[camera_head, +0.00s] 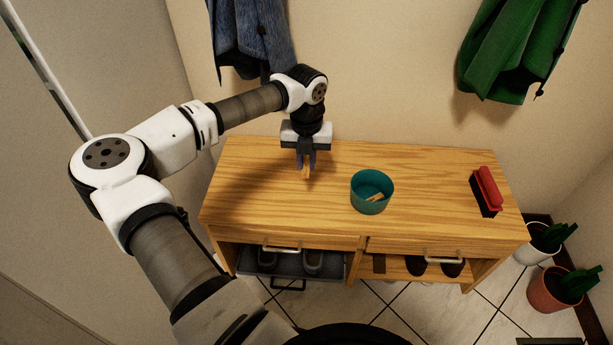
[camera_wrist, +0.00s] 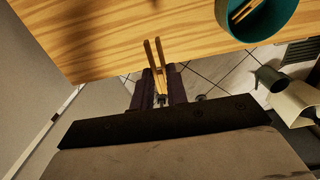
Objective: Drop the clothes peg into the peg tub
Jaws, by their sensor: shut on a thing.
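The wooden clothes peg (camera_wrist: 154,56) is pinched between the fingertips of my gripper (camera_wrist: 159,88), its two prongs sticking out past them. In the head view my gripper (camera_head: 306,160) points down over the left part of the bench top, with the peg (camera_head: 306,172) at its tips. The peg tub (camera_head: 359,201) is a round teal open tub standing upright on the bench, to the right of my gripper. A wooden peg (camera_head: 376,197) lies inside it. The tub (camera_wrist: 284,30) also shows at the upper right in the wrist view.
The wooden bench (camera_head: 430,185) has clear top around the tub. A red and black brush (camera_head: 487,191) stands at its right end. A denim jacket (camera_head: 250,40) and a green coat (camera_head: 515,45) hang on the wall behind. Potted plants (camera_head: 553,288) and shoes (camera_head: 313,261) are lower down.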

